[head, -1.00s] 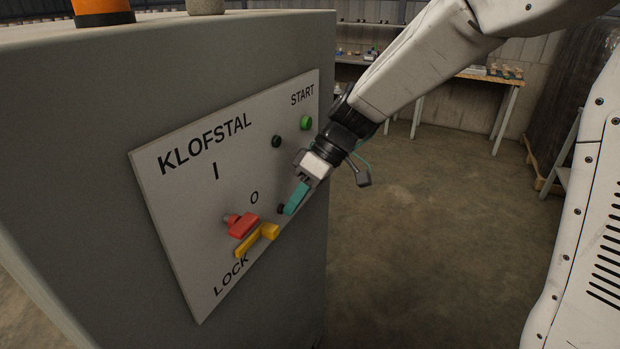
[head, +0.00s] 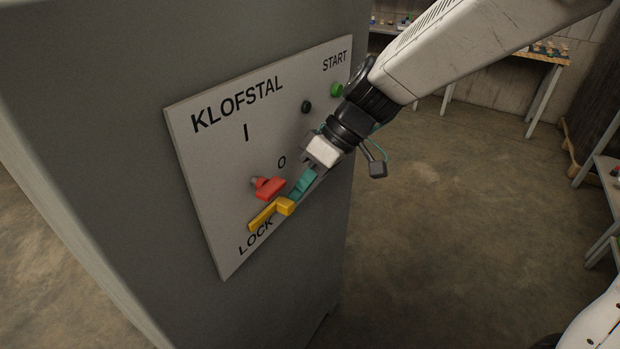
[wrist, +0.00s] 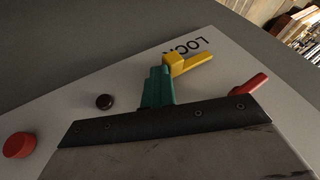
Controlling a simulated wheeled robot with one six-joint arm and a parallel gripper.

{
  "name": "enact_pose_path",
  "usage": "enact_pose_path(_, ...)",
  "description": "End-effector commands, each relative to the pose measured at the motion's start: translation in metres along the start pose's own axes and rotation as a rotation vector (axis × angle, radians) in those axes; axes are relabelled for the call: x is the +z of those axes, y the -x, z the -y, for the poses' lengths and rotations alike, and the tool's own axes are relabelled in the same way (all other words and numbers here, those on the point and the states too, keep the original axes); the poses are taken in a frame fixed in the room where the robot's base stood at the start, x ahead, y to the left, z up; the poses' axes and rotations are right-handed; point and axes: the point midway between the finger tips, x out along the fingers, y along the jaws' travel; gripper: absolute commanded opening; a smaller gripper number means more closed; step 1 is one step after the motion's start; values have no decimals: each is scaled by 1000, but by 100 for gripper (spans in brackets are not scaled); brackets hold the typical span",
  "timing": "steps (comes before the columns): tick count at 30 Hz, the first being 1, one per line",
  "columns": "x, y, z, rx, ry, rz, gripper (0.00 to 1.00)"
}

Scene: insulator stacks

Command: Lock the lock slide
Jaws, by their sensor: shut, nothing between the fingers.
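The yellow lock slide (head: 270,213) sits on the grey panel just above the word LOCK, below the red handle (head: 269,187). In the wrist view the slide (wrist: 189,63) shows as a yellow bar with a block at one end. My gripper (head: 298,192), with teal fingers, is shut and empty. Its tips are at the block end of the slide, on its right side in the head view. In the wrist view the fingers (wrist: 159,88) reach the block and appear to touch it; firm contact is hard to tell.
The panel (head: 215,160) carries KLOFSTAL, I, O and START markings. A green button (head: 337,90) and a black button (head: 306,107) are at the upper right. The wrist view also shows a black knob (wrist: 105,101) and a red button (wrist: 19,145). Open floor lies right of the cabinet.

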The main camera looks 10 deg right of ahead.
Motion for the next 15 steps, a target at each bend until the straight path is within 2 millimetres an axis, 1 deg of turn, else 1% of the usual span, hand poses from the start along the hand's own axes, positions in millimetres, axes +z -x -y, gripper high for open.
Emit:
enact_pose_path(1,0,-2,3,-3,0,1,0)
enact_pose_path(10,0,-2,2,-5,0,2,0)
enact_pose_path(13,1,1,-2,-5,-1,2,0)
enact_pose_path(15,2,5,-9,-5,0,2,0)
